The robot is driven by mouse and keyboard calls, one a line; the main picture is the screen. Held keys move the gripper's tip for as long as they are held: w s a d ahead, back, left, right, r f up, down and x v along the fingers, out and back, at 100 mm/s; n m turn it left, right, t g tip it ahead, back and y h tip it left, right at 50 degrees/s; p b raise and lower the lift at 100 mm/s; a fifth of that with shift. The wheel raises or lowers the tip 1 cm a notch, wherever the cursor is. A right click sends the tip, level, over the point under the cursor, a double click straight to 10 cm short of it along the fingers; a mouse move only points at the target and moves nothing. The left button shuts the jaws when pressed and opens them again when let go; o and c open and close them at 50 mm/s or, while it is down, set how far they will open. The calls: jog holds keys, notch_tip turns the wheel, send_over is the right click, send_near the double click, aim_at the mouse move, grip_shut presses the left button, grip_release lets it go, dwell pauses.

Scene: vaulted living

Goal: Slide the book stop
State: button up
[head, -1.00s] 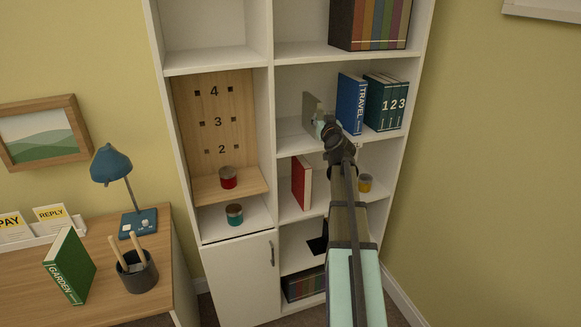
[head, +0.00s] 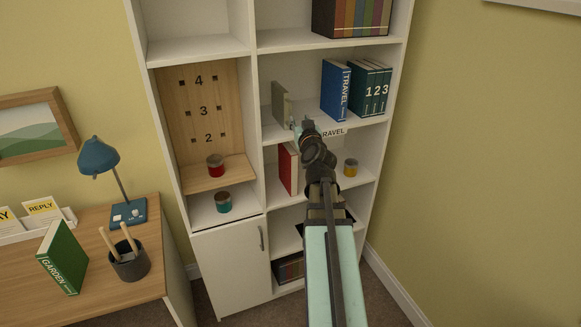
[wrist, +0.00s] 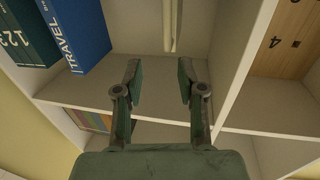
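The book stop (head: 281,104), a thin grey-green upright plate, stands on the upper right shelf near its left wall. A wide gap separates it from the blue TRAVEL book (head: 336,92). In the wrist view the stop (wrist: 170,25) shows as a pale upright strip beyond the fingers. My gripper (head: 302,123) is just right of and below the stop, at the shelf's front. In the wrist view my gripper (wrist: 158,76) is open, with nothing between its fingers. I see no contact with the stop.
Teal books numbered 1, 2, 3 (head: 370,88) stand right of the TRAVEL book. A TRAVEL label (head: 334,133) is on the shelf's front edge. Below stand a red book (head: 289,168) and a yellow jar (head: 350,168). The shelf between stop and TRAVEL book is clear.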

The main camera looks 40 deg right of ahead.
jog(key=b+v, duration=0.2)
jog(key=v, duration=0.5)
jog(key=w+a+f+g+y, duration=0.2)
jog(key=a+f+y, duration=0.1)
jog(key=f, duration=0.7)
jog(key=shift+a+f+g+y+p, duration=0.25)
jog(key=shift+a+g+y+p, duration=0.1)
jog(key=shift+a+g, duration=0.1)
